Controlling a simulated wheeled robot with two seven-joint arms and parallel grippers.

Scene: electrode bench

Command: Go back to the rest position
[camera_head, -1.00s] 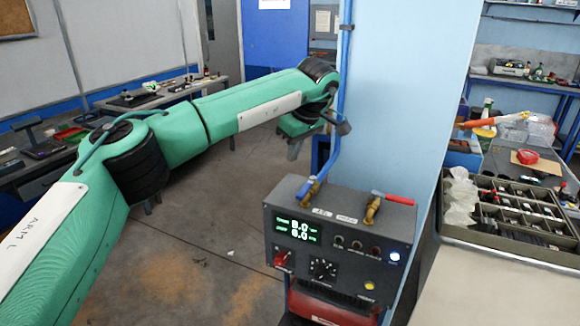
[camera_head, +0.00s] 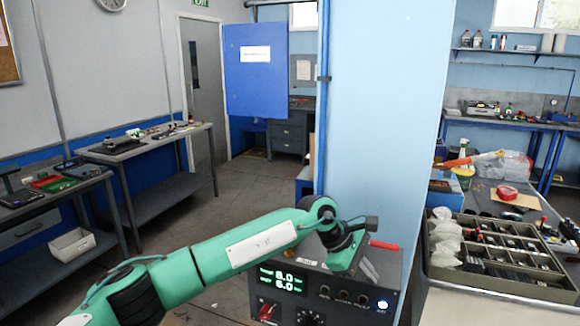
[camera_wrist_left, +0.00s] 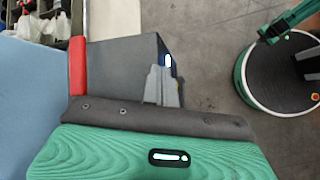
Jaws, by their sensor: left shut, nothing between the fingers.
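My left arm comes in from the lower left in the head view. The unit has a lit green display and a red handle (camera_head: 384,245) on top. My wrist hides part of the unit's top. In the left wrist view the closed fingers (camera_wrist_left: 161,86) show against the unit's dark casing (camera_wrist_left: 118,62), with the red handle (camera_wrist_left: 77,66) at its left. I cannot tell whether they touch it. My right gripper is not in view.
A blue pillar (camera_head: 368,120) stands behind the unit. At the right is a bench with a divided parts tray (camera_head: 455,279), an orange-tipped tool (camera_head: 470,159) and a red tape measure (camera_head: 507,193). Workbenches (camera_head: 150,150) line the left wall. Open floor (camera_head: 235,195) lies between.

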